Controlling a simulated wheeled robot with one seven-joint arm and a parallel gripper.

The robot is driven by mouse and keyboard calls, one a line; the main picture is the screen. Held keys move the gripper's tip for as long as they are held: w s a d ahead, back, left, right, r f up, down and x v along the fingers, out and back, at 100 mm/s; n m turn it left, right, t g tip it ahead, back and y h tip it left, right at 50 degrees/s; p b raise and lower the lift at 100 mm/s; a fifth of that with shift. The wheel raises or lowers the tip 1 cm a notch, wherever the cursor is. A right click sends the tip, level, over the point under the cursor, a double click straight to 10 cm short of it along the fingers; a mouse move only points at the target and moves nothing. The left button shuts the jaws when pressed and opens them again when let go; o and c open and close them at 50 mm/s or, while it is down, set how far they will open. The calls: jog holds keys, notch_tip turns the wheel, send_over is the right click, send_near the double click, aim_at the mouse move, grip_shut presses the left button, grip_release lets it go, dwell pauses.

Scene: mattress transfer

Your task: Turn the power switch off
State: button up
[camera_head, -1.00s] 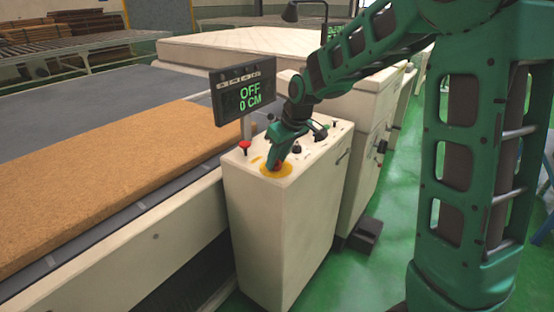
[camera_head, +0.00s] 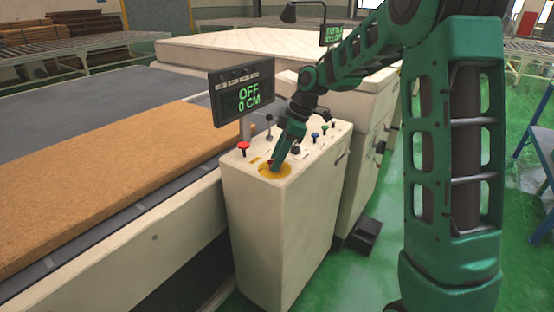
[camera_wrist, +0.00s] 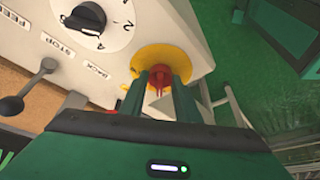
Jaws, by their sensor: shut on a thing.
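The power switch appears to be the red knob (camera_wrist: 161,84) on a round yellow plate (camera_wrist: 163,57). The plate also shows at the near corner of the white control box's top (camera_head: 271,175). My gripper (camera_head: 275,163) points down onto the plate. In the wrist view its two fingers (camera_wrist: 160,80) are on either side of the red knob and shut on it; the fingers partly hide the knob.
A red button (camera_head: 243,147), a lever (camera_head: 269,126) and several small coloured knobs stand on the panel around my gripper. A numbered dial (camera_wrist: 88,17) lies close to the plate. A brown slab (camera_head: 110,185) lies on the conveyor at left.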

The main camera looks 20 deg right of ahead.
jog(key=shift+w+d+n, duration=0.3)
jog(key=shift+n, duration=0.2)
jog(key=shift+r, duration=0.1)
jog(key=o, duration=1)
jog(key=shift+w, duration=0.1)
jog(key=shift+a, duration=0.15)
jog(key=v, duration=1)
jog(key=shift+d+r, duration=0.25)
jog(key=shift+d, duration=0.05)
jog(key=s+d+f+m+h, duration=0.1)
jog(key=s+d+f+m, duration=0.2)
jog(key=s+m, duration=0.4)
jog(key=s+d+f+m+h, duration=0.1)
jog(key=s+d+m, duration=0.4)
jog(key=s, duration=1.4)
jog(key=s+d+f+m+g+h, duration=0.1)
jog(key=s+d+f+m, duration=0.3)
jog(key=s+m, duration=0.6)
jog(key=shift+s+d+f+h, duration=0.15)
jog(key=shift+s+d+h, duration=0.1)
jog(key=shift+s, duration=0.55)
jog(key=shift+s+d+f+h, duration=0.15)
jog(key=shift+s+d+h, duration=0.1)
jog(key=shift+s, duration=0.5)
